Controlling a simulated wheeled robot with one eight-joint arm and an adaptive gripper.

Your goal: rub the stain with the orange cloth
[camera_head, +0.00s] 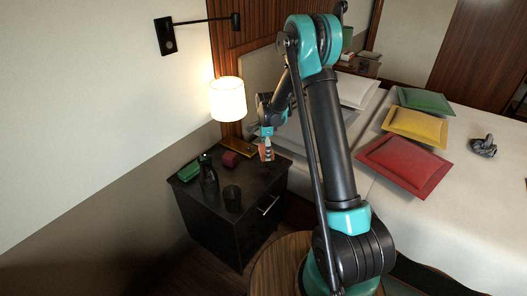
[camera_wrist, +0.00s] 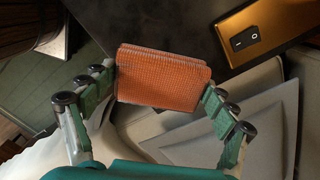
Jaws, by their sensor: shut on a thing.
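The orange cloth (camera_wrist: 165,80) is a folded, waffle-textured pad held between the two fingers of my gripper (camera_wrist: 161,83) in the wrist view. The fingers press on its left and right edges. In the head view the cloth (camera_head: 263,154) shows small and orange at my gripper (camera_head: 267,147), over or beside the bed-side back corner of the black nightstand (camera_head: 222,228). I cannot tell whether the cloth touches anything below. I cannot make out a stain in either view.
The nightstand carries a green object (camera_head: 189,172), a dark bottle (camera_head: 208,175), a dark cup (camera_head: 232,197) and a dark red box (camera_head: 231,159). The bed (camera_head: 450,220) with several pillows is to the right.

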